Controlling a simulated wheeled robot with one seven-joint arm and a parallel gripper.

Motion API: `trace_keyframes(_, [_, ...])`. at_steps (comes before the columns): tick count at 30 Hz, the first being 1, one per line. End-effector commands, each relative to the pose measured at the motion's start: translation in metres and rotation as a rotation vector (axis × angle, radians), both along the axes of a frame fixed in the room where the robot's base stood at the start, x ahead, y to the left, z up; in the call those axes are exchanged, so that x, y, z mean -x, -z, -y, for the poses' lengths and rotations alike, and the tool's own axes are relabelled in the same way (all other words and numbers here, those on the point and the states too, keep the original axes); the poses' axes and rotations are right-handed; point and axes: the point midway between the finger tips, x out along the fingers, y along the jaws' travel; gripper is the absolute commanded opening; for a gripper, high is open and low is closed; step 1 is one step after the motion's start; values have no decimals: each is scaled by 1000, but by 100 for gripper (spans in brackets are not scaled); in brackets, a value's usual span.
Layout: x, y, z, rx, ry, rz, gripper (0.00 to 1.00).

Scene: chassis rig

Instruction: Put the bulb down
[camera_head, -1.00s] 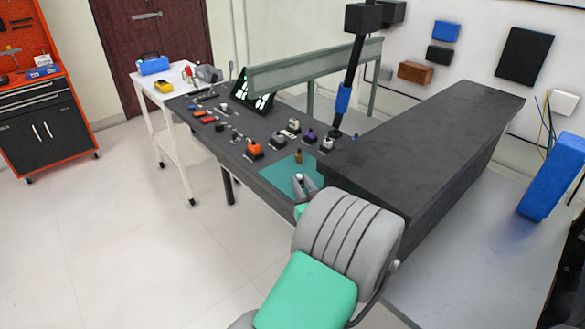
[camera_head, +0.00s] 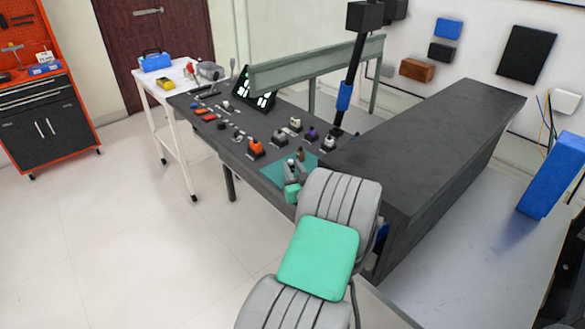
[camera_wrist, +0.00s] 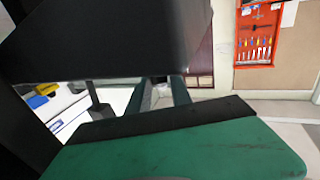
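My gripper (camera_head: 297,163) is low over the front right part of the dark workbench, by a teal mat (camera_head: 272,170). In the wrist view its two fingers (camera_wrist: 162,92) stand apart with a small pale thing between them, which looks like the bulb (camera_wrist: 161,93). The bulb is hard to make out in the head view, where the fingers cover it. A small brown object (camera_head: 300,154) stands right behind the fingers. I cannot tell whether the bulb touches the bench.
An orange-topped block (camera_head: 255,147) and several small parts stand on the workbench (camera_head: 226,150). A black tilted panel (camera_head: 255,92) stands behind them. A large dark raised block (camera_head: 440,140) borders the right side. A white cart (camera_head: 170,85) stands at the left.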

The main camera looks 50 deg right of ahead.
Motion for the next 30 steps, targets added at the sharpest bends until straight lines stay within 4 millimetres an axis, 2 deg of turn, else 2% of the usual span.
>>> trace_keyframes(6, [0,0,0,0,0,0,43])
trace_keyframes(14, [0,-3,0,0,0,0,43])
trace_keyframes(17, [11,0,-6,-2,2,-1,43])
trace_keyframes(24, [62,1,-40,-1,8,0,43])
trace_keyframes(30, [92,0,-63,-1,5,-1,43])
